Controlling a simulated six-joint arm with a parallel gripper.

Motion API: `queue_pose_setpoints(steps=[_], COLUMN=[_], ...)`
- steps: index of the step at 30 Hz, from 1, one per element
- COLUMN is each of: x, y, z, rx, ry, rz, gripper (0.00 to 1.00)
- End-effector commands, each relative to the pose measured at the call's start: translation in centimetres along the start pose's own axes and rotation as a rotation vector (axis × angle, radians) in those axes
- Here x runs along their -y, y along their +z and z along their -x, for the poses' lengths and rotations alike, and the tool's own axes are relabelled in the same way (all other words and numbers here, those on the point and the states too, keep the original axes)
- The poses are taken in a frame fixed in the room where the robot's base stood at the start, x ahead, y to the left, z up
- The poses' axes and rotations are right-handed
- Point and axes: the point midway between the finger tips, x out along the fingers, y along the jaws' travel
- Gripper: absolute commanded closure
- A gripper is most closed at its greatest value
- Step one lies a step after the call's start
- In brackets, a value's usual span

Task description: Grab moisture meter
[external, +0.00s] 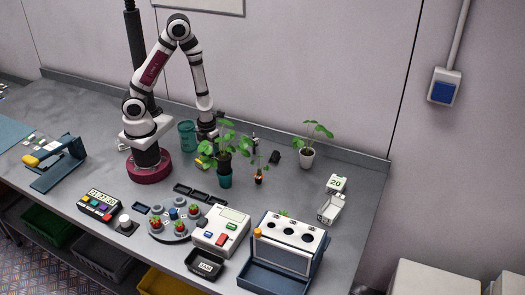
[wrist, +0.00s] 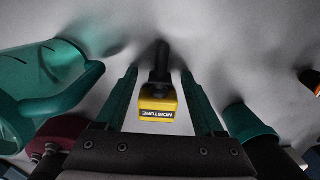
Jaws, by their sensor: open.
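The moisture meter (wrist: 157,105) shows in the wrist view with a yellow body marked MOISTURE and a dark part reaching away from me. It lies between the two teal fingers of my gripper (wrist: 158,74), with a gap on each side. My gripper is open and holds nothing. In the external view a small patch of yellow, probably the meter (external: 205,161), shows below my gripper, partly hidden by leaves. Whether the fingertips are level with the meter I cannot tell.
A teal watering can (wrist: 40,75) stands close on the left in the wrist view, and a teal pot (wrist: 248,121) close on the right. Potted plants (external: 225,180) stand beside my gripper in the external view. A tester box (external: 222,231) and a blue rack (external: 283,252) stand nearer the front.

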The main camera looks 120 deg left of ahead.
Motion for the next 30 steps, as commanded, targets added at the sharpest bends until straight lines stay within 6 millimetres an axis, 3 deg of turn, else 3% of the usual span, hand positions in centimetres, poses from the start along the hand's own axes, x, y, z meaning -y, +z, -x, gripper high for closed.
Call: queue_pose_setpoints(steps=[6,18,30], x=[0.02,0.03,0.09], y=[0.01,0.01,0.08], z=[-0.12,-0.08,0.40], rx=[0.001,0.001,0.003], ry=[0.000,0.000,-0.003], rz=[0.000,0.000,0.001], gripper=[0.32,1.00,1.00])
